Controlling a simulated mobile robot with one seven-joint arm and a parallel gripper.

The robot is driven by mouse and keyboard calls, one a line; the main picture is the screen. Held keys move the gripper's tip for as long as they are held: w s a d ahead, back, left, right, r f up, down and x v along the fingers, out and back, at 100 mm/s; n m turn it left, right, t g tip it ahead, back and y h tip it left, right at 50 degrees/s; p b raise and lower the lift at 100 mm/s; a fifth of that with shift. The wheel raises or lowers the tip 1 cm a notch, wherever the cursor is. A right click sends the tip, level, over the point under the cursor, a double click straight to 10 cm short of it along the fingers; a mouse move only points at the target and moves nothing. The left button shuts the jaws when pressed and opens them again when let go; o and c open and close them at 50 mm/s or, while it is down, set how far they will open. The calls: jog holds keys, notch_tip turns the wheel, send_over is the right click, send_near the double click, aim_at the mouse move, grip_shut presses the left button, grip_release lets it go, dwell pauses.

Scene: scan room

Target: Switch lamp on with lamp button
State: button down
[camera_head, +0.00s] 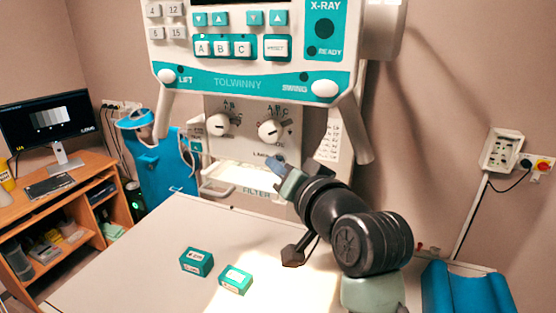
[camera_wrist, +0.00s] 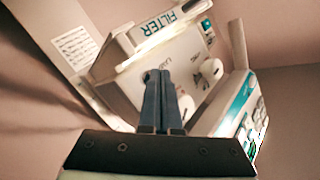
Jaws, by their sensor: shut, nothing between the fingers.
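The lamp button (camera_head: 281,157) sits beside its small label, under the right white knob on the front of the white X-ray collimator (camera_head: 245,145). My gripper (camera_head: 274,164) is at that spot, its blue fingers shut and empty, with the tips at or very near the button. In the wrist view my gripper (camera_wrist: 158,76) points at the collimator face (camera_wrist: 130,85) next to the label, and the fingers hide the button there. I cannot tell whether the tips touch it. A bright glow shows at the filter slot (camera_head: 240,178), and a bright patch lies on the table.
Two white knobs (camera_head: 218,124) (camera_head: 270,131) stick out close above my gripper. The teal control panel (camera_head: 250,82) hangs over them. Two small green boxes (camera_head: 197,262) (camera_head: 236,280) stand on the pale table (camera_head: 150,260). A blue cushion (camera_head: 465,290) lies at the right.

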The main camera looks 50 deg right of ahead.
jog(key=shift+s+a, duration=0.25)
jog(key=shift+a, duration=0.35)
jog(key=a, duration=0.1)
jog(key=s+a, duration=0.1)
jog(key=a, duration=0.1)
jog(key=s+a+p, duration=0.1)
jog(key=shift+a, duration=0.3)
dwell(0.8)
jog(key=w+a+r+n+t+y+b, duration=0.1)
jog(key=w+a+r+n+t+b, duration=0.3)
jog(key=a+r, duration=0.75)
jog(key=s+a+r+n+t+y+b, duration=0.1)
jog(key=s+a+r+n+t, duration=0.3)
jog(key=a, duration=0.5)
jog(key=s+a+r+n+t+y+b, duration=0.1)
jog(key=s+a+r+n+t+y, duration=0.2)
jog(key=a, duration=0.5)
notch_tip(320, 180, up, 3)
jog(key=shift+s+a+f+n+t+y, duration=0.15)
jog(key=shift+s+a+n+t+y, duration=0.25)
jog(key=shift+s+t+y, duration=0.2)
